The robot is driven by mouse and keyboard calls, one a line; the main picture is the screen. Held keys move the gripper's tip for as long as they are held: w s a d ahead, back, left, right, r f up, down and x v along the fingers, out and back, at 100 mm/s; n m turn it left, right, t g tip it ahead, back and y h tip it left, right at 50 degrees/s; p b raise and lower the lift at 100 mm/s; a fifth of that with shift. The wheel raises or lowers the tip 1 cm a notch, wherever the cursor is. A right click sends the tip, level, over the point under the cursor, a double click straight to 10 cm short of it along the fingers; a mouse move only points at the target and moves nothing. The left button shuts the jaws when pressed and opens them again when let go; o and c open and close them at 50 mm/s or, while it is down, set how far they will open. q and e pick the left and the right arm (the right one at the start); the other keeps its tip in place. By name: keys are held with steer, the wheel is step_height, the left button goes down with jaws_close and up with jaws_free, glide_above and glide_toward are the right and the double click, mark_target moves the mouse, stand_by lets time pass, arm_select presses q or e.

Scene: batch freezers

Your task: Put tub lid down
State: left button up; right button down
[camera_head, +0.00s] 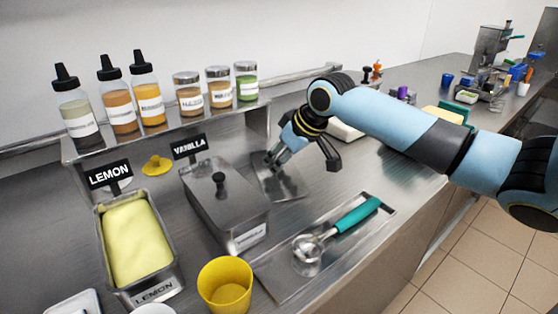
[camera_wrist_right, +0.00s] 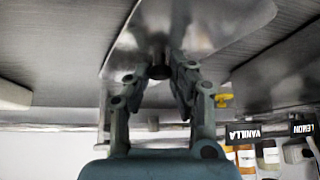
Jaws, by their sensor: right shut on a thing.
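My right gripper (camera_head: 273,161) is shut on the dark knob of a shiny metal tub lid (camera_head: 290,187), just right of the vanilla tub. In the right wrist view the fingers (camera_wrist_right: 160,72) close around the knob, and the lid (camera_wrist_right: 200,25) spreads beyond them. I cannot tell whether the lid touches the counter. The lemon tub (camera_head: 172,268) is open and full of yellow ice cream. The vanilla tub (camera_head: 248,222) is covered by its own lid with a black knob (camera_head: 220,184). My left gripper is not in view.
A scoop with a teal handle (camera_head: 356,214) lies in a shallow tray right of the vanilla tub. A yellow cup (camera_head: 224,284) stands in front. Bottles (camera_head: 122,108) and jars (camera_head: 219,88) line the shelf behind. A white tub or block (camera_head: 346,131) sits behind my right arm.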

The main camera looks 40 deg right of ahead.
steer(key=shift+f, duration=0.2)
steer(key=c, duration=1.2)
jaws_free()
steer(key=shift+o, duration=0.2)
steer(key=p+v, duration=0.2)
steer(key=v, duration=1)
steer(key=shift+r, duration=0.2)
steer(key=shift+w, duration=0.1)
